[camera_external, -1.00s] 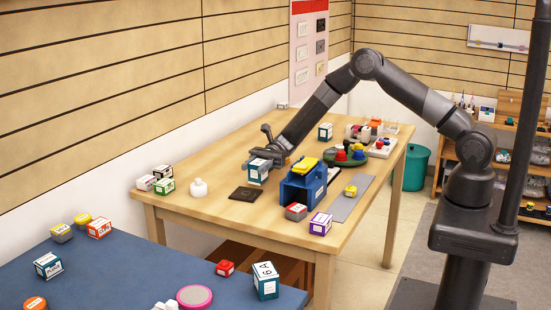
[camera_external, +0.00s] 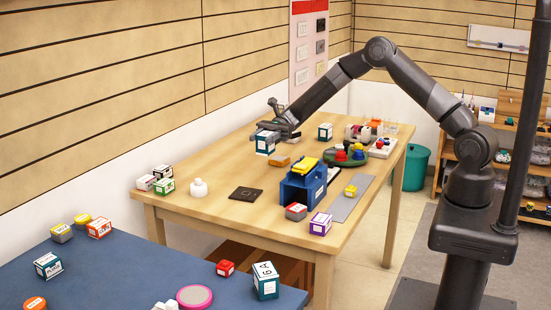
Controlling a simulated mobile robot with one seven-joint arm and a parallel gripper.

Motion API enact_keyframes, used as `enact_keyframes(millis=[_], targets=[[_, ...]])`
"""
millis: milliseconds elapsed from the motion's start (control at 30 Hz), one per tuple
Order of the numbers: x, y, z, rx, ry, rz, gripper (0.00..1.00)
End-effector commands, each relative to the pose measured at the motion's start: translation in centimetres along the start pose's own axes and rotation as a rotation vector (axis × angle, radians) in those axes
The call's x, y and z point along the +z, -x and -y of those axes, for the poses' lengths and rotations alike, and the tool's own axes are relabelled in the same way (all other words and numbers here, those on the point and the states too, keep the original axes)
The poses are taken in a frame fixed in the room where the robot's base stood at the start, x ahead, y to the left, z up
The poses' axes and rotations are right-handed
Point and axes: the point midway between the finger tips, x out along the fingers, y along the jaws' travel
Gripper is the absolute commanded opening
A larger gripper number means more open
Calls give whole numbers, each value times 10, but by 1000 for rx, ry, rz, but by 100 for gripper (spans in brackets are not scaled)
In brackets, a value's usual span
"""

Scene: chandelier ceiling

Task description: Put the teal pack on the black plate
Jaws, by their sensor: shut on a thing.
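My gripper (camera_external: 277,129) is shut on a small white and teal pack (camera_external: 265,145), the teal pack. The pack hangs below the fingers, upright or nearly so, and looks clear of the table. The black plate (camera_external: 246,194) lies flat and empty on the wooden table, nearer the camera than the pack. In the picture, the pack is above and slightly right of the plate, apart from it. My fingers partly hide the pack's top.
A blue holder (camera_external: 303,188) with a yellow item stands right of the plate. A white bottle (camera_external: 198,188) and several small boxes are to its left. An orange block (camera_external: 280,161) lies behind it. Another teal-and-white box (camera_external: 325,132) stands farther back.

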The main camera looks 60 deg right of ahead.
Motion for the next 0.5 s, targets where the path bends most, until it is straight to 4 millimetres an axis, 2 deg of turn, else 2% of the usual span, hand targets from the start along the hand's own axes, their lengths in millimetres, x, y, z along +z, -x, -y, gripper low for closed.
enact_keyframes(millis=[300, 500], targets=[[-44, -72, 12, 4, -3, 0, 13], [-60, -97, 18, 1, 0, 0, 13]])
